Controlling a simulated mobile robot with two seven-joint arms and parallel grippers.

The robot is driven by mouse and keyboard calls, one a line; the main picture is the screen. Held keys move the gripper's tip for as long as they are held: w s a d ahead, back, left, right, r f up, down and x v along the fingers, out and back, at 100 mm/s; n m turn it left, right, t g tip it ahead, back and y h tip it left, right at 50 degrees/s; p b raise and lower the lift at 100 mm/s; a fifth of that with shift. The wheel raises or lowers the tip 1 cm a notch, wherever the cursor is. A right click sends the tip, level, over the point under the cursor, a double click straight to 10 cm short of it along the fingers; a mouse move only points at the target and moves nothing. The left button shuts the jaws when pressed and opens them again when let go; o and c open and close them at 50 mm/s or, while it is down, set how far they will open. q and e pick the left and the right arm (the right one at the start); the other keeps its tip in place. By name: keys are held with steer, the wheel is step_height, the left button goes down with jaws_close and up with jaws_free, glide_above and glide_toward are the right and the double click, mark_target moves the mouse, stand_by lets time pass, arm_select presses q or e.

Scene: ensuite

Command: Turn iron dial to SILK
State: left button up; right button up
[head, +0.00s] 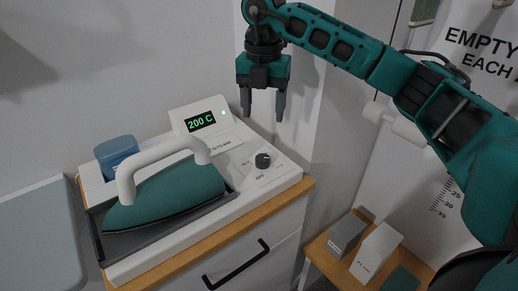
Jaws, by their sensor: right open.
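The iron station is white and stands on a cabinet top. Its dark round dial (263,160) sits on a pale plate at the right end, with small lettering around it; OFF shows below, and the other labels are too small to read. A lit display (201,121) reads 200 C, with a green light beside it. The teal iron (168,194) with a white handle rests in a dark tray on the left. My right gripper (263,115) points down, open and empty, above and apart from the dial. My left gripper is not in view.
A blue container (117,152) stands behind the iron. The wooden cabinet edge and a drawer with a black handle (236,266) are in front. A grey box (347,233) and a white box (376,251) stand on a low wooden surface at the right. A wall is close behind the gripper.

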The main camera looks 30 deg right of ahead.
mark_target(263, 158)
step_height(263, 158, down, 12)
steer(key=shift+f, duration=0.2)
steer(key=shift+a, duration=0.1)
steer(key=c, duration=1)
